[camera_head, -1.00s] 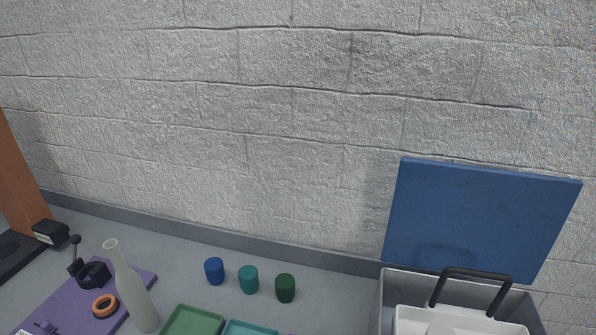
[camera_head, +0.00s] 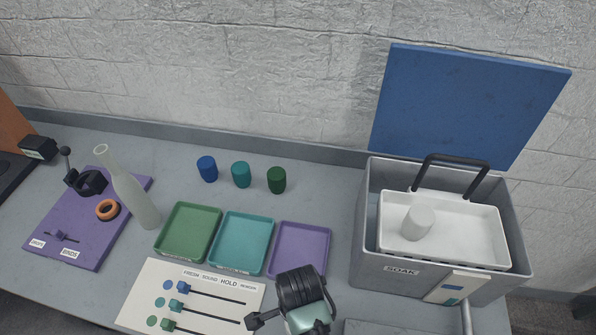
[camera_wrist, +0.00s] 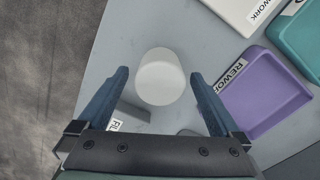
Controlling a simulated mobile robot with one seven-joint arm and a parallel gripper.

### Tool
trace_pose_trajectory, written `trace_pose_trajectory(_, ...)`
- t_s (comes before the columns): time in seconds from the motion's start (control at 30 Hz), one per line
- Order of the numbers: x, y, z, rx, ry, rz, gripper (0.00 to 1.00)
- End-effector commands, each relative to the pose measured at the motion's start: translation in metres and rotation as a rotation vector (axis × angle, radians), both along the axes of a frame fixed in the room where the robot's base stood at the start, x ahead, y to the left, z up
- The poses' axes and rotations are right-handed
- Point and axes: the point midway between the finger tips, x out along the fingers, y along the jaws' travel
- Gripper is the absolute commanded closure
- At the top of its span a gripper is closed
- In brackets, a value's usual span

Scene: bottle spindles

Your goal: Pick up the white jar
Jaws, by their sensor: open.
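In the wrist view a white, round, plain jar (camera_wrist: 160,80) is on the grey table near the table's edge. My gripper (camera_wrist: 160,75) is open, with one blue finger on each side of the jar and a visible gap on both sides. In the head view part of my arm's dark end shows at the bottom centre, and this jar is not visible there. A second white cylinder (camera_head: 418,223) lies or stands in the white basket (camera_head: 480,205) of the grey soak box; it looks tilted.
The grey soak box (camera_head: 366,225) has its blue lid (camera_head: 470,105) open. Green (camera_head: 187,258), teal (camera_head: 241,270) and purple trays (camera_head: 300,272) line the middle. A white slider card (camera_head: 150,300), a grey bottle (camera_head: 135,195) and a purple board (camera_head: 90,250) are left.

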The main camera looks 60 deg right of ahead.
Motion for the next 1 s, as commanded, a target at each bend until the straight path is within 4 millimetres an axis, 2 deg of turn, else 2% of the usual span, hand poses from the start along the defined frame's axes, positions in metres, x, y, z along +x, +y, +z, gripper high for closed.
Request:
trace_pose_trajectory(0.2, 0.000, 0.002, -0.026, 0.001, 0.001, 0.001, 0.00)
trace_pose_trajectory(0.5, 0.000, 0.001, -0.031, -0.001, -0.001, 0.001, 0.00)
trace_pose_trajectory(1.0, 0.000, 0.001, -0.030, -0.001, -0.001, 0.001, 0.90)
